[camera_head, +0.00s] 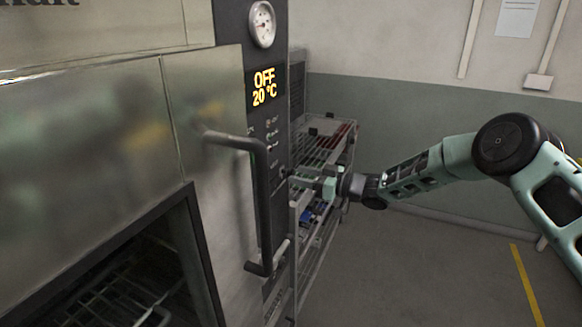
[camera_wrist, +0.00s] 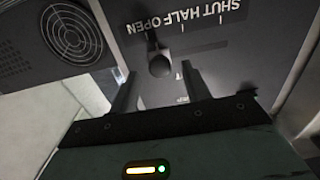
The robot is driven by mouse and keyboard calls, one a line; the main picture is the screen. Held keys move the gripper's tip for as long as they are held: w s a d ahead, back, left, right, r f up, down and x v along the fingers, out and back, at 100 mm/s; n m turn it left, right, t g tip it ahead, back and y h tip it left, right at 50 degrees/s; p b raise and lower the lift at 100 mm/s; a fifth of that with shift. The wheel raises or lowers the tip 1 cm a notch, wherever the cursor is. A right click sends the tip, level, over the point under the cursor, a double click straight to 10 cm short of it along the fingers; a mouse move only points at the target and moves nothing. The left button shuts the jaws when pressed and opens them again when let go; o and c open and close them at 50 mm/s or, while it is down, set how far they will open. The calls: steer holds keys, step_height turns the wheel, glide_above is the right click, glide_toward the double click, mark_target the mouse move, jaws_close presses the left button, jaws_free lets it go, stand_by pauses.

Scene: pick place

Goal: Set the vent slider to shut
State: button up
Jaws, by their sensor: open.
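The vent slider's dark round knob (camera_wrist: 160,64) shows in the wrist view on a dark panel (camera_wrist: 262,50). The labels SHUT, HALF and OPEN appear upside down, with OPEN at the left and SHUT at the right. The knob stands by the OPEN end. My gripper (camera_wrist: 161,75) is open, one finger on each side of the knob in the picture. I cannot tell whether either finger touches it. In the head view my gripper (camera_head: 292,180) reaches the oven's control panel (camera_head: 266,118) from the right. The knob is too small to tell there.
A vertical door handle (camera_head: 262,205) stands out just left of my gripper. The oven door (camera_head: 95,150) has a dark window with racks inside. A wire rack cart (camera_head: 325,225) stands behind my gripper. A fan grille (camera_wrist: 72,35) is at upper left in the wrist view.

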mark_target(293, 174)
steer(key=shift+p+x, duration=0.5)
steer(key=shift+x, duration=1.35)
